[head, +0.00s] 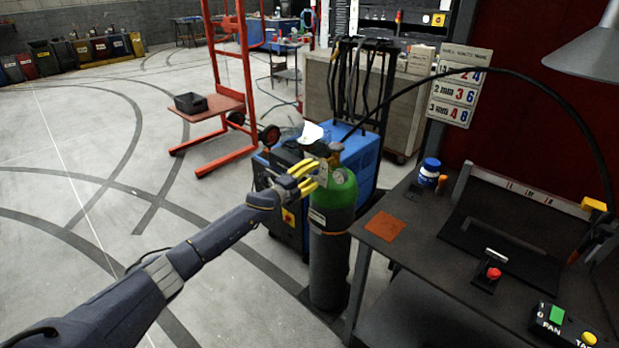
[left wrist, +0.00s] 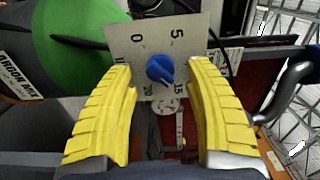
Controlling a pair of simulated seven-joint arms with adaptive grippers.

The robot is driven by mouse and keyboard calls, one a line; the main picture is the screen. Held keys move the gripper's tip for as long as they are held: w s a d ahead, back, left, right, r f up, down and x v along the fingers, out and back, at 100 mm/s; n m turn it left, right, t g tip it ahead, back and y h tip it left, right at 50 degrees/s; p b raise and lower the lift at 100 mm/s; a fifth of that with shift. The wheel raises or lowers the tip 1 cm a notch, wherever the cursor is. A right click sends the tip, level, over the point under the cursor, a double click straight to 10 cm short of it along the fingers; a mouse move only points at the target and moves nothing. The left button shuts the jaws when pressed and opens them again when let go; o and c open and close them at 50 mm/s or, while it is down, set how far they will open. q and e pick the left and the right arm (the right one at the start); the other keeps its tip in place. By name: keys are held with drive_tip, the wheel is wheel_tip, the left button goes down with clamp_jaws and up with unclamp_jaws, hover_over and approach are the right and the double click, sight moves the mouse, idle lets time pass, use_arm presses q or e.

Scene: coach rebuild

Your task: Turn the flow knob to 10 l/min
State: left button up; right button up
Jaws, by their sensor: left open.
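The blue flow knob (left wrist: 160,70) sits on a pale dial plate (left wrist: 152,48) in the left wrist view. 0 and 5 show along the top, and 15 and 20 along the bottom. A mark at the left is partly hidden by a finger. The knob's pointer seems to face lower right, near the 15. My left gripper (left wrist: 164,105) is open, with a yellow finger on each side of the knob; contact is not visible. In the head view my left gripper (head: 314,175) is at the top of the green gas cylinder (head: 334,200). My right gripper is not in view.
A blue machine (head: 362,160) with hanging cables stands behind the cylinder. A dark workbench (head: 440,230) is at the right, with a blue-and-white jar (head: 429,172) and a red button (head: 493,273). A red trolley (head: 222,105) is at the back left.

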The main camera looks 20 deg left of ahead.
use_arm(q)
drive_tip(key=v, duration=1.2)
drive_tip(key=shift+c, duration=0.4)
drive_tip(key=shift+s+a+f+n, duration=0.3)
drive_tip(key=shift+s+a+f, duration=0.2)
drive_tip(key=shift+f, duration=0.2)
drive_tip(key=c, duration=0.3)
drive_tip(key=s+n, duration=0.1)
drive_tip(key=n, duration=0.1)
drive_tip(key=s+r+n, duration=0.1)
drive_tip(key=n, duration=0.2)
drive_tip(key=s+a+r+n, duration=0.1)
drive_tip(key=n, duration=0.1)
drive_tip(key=shift+n, duration=0.4)
drive_tip(key=shift+c, duration=0.2)
drive_tip(key=x, duration=1.7)
drive_tip(key=shift+w+d, duration=0.1)
drive_tip(key=shift+w, duration=0.05)
